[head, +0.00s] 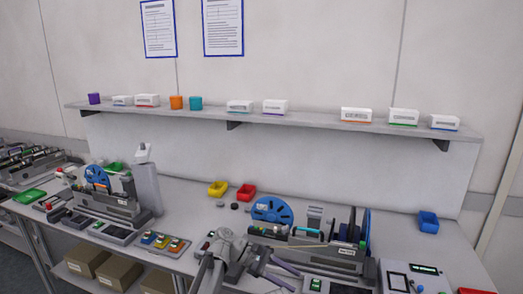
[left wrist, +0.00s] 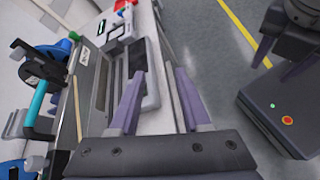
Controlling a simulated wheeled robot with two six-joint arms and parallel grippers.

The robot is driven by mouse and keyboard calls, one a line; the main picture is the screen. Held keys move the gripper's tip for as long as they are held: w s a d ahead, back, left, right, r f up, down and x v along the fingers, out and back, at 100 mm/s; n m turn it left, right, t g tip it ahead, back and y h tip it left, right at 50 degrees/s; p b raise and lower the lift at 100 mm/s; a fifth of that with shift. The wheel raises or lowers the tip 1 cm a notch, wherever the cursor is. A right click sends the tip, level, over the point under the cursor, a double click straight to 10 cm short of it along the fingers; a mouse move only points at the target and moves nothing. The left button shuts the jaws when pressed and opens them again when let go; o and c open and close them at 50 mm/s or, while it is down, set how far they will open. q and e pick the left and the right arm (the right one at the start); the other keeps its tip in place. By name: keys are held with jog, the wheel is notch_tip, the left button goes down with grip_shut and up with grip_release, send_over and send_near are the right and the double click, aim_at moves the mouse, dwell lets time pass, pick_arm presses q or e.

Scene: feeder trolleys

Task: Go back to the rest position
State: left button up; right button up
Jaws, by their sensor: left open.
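My left gripper (head: 297,279) is at the bottom middle of the head view, in front of the feeder trolley with a blue reel (head: 272,209) on the bench. Its purple fingers are apart with nothing between them. In the left wrist view the two fingers (left wrist: 160,74) point towards the bench's front edge, with the trolley to their left. Part of my right gripper (left wrist: 283,52) seems to show at the top right of that view, dark with purplish fingers; its opening is unclear. It does not show in the head view.
A second feeder trolley (head: 108,200) stands at the left of the bench. Yellow (head: 217,188), red (head: 246,192) and blue (head: 428,222) bins sit on the bench. A wall shelf (head: 300,122) holds small boxes.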

pick_arm(q)
jog(key=s+a+f+m+t+y, duration=0.1)
jog(key=s+a+f+m+y, duration=0.3)
jog(key=a, duration=0.4)
jog(key=s+a+f+m+t+y, duration=0.1)
jog(key=s+a+f+m+y, duration=0.25)
jog(key=a, duration=0.45)
jog(key=s+a+f+m+t+y, duration=0.2)
jog(key=s+a+f+m+y, duration=0.15)
jog(key=a, duration=0.55)
jog(key=s+d+m+g+y, duration=0.1)
jog(key=s+d+m+y, duration=0.1)
jog(key=s+d, duration=0.4)
jog(key=d+m, duration=0.1)
jog(key=d, duration=0.4)
jog(key=shift+s+f+m, duration=0.2)
jog(key=shift+f+m, duration=0.05)
jog(key=shift+m, duration=0.15)
jog(key=shift+w+d, duration=0.1)
jog(key=shift+d, duration=0.1)
